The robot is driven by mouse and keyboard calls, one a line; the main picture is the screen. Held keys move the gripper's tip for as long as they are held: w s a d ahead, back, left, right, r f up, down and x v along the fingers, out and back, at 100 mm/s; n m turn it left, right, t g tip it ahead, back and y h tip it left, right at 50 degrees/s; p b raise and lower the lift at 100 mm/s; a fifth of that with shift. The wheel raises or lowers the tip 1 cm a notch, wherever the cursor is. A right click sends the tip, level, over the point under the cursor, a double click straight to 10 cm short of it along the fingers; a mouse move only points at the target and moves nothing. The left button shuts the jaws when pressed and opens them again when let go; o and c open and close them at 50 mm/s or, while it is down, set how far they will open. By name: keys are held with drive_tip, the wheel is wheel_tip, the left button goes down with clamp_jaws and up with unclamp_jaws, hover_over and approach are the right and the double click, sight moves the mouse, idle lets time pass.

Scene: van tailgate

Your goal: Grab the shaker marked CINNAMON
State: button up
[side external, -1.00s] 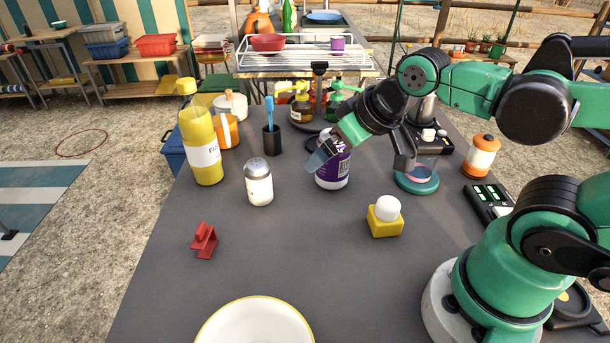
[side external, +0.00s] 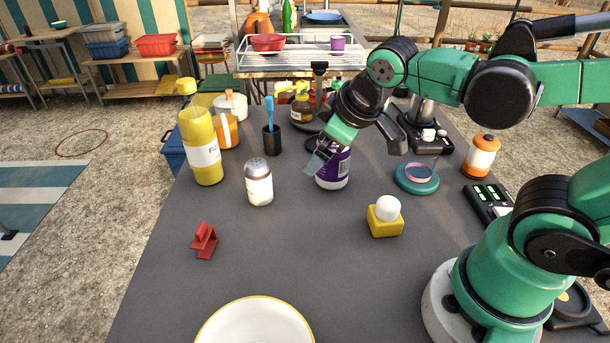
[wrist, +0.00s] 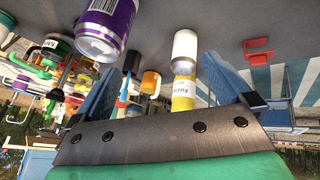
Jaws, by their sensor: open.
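A white shaker with a grey perforated lid (side external: 258,182) stands upright on the dark table, left of centre. Its label faces the camera but is too small to read, so I cannot confirm CINNAMON. In the wrist view a white cylinder (wrist: 185,46), which looks like the same shaker, shows ahead, between the finger directions. My gripper (side external: 317,160) is open and empty, right of the shaker and above its height, in front of the purple-labelled container (side external: 334,172). Its two bluish fingers are spread in the wrist view (wrist: 160,65). The gripper and the shaker are apart.
A yellow bottle (side external: 200,147) and black cup (side external: 271,139) stand behind the shaker. A red clip-like object (side external: 204,240) lies in front left. A yellow block with a white ball (side external: 385,218) and a white bowl (side external: 254,325) stand nearer. Table between shaker and bowl is clear.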

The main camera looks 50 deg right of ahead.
sight(253, 178)
drive_tip(key=w+a+f+n+h, duration=0.2)
drive_tip(key=w+n+h, duration=0.1)
drive_tip(key=n, duration=0.3)
drive_tip(key=w+a+f+n+h, duration=0.3)
drive_tip(key=n, duration=0.4)
drive_tip(key=w+a+f+n+h, duration=0.2)
drive_tip(key=w+a+n+h, duration=0.1)
drive_tip(key=n, duration=0.3)
drive_tip(key=shift+w+f+n+h, duration=0.4)
drive_tip(key=shift+w+h, duration=0.05)
drive_tip(key=shift+h, duration=0.15)
drive_tip(key=shift+s+a+f+n, duration=0.1)
drive_tip(key=shift+a+f+n, duration=0.1)
drive_tip(key=shift+n, duration=0.1)
drive_tip(key=shift+f+t, duration=0.2)
drive_tip(key=shift+t, duration=0.1)
drive_tip(key=shift+x, duration=2.7)
drive_tip(key=shift+r, duration=0.15)
drive_tip(key=c, duration=1.4)
drive_tip(key=shift+c, duration=0.2)
